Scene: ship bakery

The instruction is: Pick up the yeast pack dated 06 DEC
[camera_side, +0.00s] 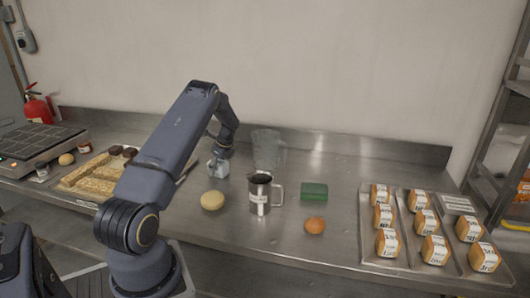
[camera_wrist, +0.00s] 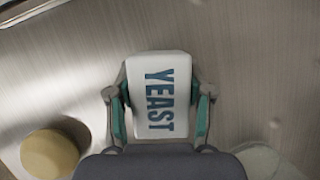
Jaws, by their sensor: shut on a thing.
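A white yeast pack (camera_wrist: 165,70) with "YEAST" in blue letters is between the fingers of my gripper (camera_wrist: 159,92) in the wrist view. The fingers touch its left and right sides. No date shows on the face in view. In the side view, my gripper (camera_side: 217,166) is low over the steel counter, left of the glass jug. The pack is small there, and I cannot tell whether it touches the counter.
A pale round dough ball (camera_side: 212,200) and a metal jug (camera_side: 260,194) stand in front of my gripper. A clear jug (camera_side: 267,150) is to the right. A green block (camera_side: 314,191) and trays (camera_side: 402,262) of labelled packs are farther right. A board with slabs (camera_side: 90,180) lies left.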

